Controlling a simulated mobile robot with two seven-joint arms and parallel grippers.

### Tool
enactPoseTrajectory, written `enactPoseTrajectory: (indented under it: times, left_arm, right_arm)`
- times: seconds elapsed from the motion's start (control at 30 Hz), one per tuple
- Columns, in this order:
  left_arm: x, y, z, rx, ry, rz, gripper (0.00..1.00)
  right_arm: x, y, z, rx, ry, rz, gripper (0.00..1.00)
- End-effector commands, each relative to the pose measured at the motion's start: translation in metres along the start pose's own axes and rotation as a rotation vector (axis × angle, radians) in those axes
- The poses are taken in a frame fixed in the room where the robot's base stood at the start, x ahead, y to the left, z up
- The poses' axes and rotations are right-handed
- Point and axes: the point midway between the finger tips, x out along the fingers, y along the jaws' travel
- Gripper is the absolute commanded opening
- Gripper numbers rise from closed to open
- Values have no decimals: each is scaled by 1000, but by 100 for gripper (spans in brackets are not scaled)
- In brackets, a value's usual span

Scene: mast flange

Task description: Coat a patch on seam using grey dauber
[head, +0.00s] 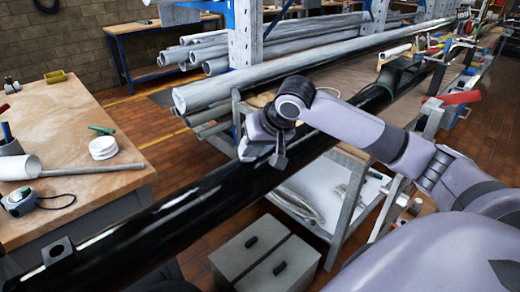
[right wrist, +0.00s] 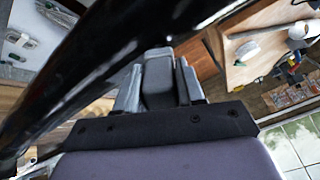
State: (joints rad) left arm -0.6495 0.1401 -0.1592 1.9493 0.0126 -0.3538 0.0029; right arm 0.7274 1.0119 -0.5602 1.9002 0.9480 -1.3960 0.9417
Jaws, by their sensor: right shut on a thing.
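A long glossy black mast (head: 170,216) runs diagonally across the head view, from lower left to upper right. It also crosses the upper left of the right wrist view (right wrist: 95,60). My right gripper (head: 273,158) is over the mast's near middle, pointing down at it. In the right wrist view my right gripper (right wrist: 160,78) is shut on a dark grey block (right wrist: 158,80), apparently the grey dauber. Its far end is close to the mast; I cannot tell whether they touch. I cannot make out the seam or any coated patch. My left gripper is out of view.
Grey pipes (head: 235,85) lie behind the mast.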

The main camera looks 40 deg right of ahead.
Motion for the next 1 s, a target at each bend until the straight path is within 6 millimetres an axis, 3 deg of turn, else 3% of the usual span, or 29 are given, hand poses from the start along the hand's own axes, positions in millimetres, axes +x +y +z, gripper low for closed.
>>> enactPoseTrajectory:
  times: [0.2, 0.53, 1.0]
  left_arm:
    - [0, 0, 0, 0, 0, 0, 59]
    - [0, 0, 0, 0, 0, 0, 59]
    - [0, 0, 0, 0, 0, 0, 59]
  right_arm:
    - [8, -5, -11, 0, 1, -1, 8]
    - [8, -5, -11, -1, 0, 0, 8]
    - [-29, -16, -34, -1, 3, -1, 8]
